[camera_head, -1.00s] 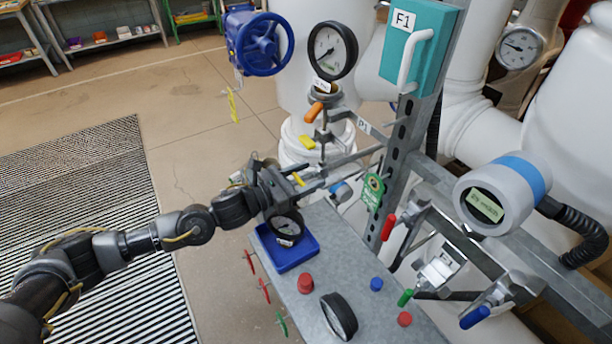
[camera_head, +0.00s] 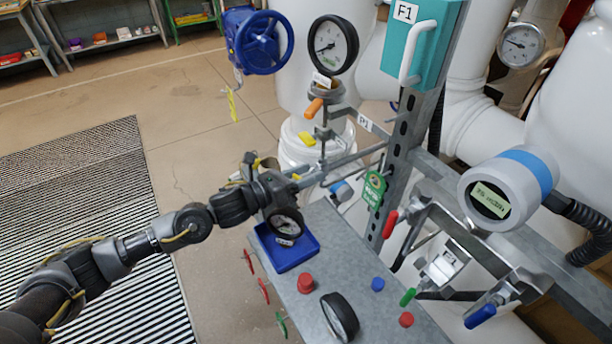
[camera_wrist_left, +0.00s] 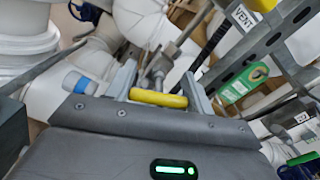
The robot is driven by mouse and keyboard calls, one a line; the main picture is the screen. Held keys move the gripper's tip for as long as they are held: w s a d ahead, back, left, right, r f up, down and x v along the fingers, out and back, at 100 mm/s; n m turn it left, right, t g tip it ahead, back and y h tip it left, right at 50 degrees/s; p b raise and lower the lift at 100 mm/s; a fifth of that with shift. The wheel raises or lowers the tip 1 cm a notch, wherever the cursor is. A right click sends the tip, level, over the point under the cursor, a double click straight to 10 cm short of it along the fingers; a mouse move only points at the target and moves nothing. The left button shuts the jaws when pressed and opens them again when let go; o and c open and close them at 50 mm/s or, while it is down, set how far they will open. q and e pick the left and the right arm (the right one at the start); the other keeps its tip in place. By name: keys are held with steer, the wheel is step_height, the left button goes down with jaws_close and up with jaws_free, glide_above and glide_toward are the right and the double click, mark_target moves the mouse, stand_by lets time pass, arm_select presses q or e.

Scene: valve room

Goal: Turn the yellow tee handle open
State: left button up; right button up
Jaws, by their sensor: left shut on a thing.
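The yellow tee handle (camera_wrist_left: 158,98) shows in the left wrist view as a short yellow bar, lying crosswise between the two fingers of my left gripper (camera_wrist_left: 160,88). The fingers stand at either end of the bar, and the gripper is shut on it. In the head view my left gripper (camera_head: 292,183) reaches in from the left to the pipework above the grey bench. There the handle is mostly hidden by the gripper, with only a small bit of yellow visible. My right gripper is in neither view.
A yellow lever (camera_head: 306,138) and an orange lever (camera_head: 314,108) sit above my gripper, below a round gauge (camera_head: 334,45). A blue tray (camera_head: 290,262) holding a gauge lies under my wrist. A steel upright (camera_head: 400,160) with a green tag (camera_head: 373,190) stands to the right.

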arm_select(q)
steer(key=shift+n, duration=1)
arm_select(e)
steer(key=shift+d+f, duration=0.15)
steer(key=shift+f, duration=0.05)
arm_select(q)
steer(key=shift+n, duration=0.3)
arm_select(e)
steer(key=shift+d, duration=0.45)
